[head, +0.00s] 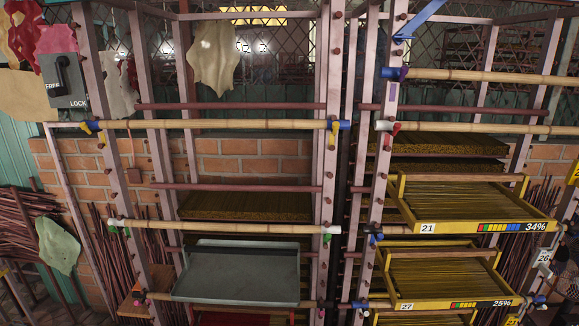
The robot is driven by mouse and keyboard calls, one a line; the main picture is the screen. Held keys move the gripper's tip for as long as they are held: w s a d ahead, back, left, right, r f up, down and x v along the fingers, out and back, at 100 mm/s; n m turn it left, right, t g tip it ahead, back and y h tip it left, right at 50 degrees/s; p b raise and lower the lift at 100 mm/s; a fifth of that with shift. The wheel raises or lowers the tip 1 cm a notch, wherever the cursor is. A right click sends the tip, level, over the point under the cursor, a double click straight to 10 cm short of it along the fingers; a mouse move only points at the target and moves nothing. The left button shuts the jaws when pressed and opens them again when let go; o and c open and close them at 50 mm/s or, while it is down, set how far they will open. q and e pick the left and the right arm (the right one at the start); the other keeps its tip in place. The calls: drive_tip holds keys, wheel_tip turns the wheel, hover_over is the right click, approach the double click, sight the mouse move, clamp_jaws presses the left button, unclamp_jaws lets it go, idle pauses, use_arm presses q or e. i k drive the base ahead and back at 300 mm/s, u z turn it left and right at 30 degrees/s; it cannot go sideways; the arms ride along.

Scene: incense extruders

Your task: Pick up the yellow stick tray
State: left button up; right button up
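A yellow stick tray (455,228) marked 21 and 34% sits in the right rack, filled with thin sticks and jutting out at the front. Below it is a second yellow stick tray (450,304) marked 27 and 25%, also holding sticks. Part of another yellow tray (420,320) shows under that one, cut off by the bottom edge. Neither of my grippers is in view.
A grey tray (238,285) sits low in the left rack. Bamboo poles (220,124) cross both racks, one (480,129) just above the tray marked 21. Metal uprights (384,150) stand left of the yellow trays. Stick bundles (90,240) lean against the brick wall.

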sight(440, 201)
drive_tip(key=u, duration=0.85)
drive_tip(key=k, duration=0.9)
drive_tip(key=z, duration=1.9)
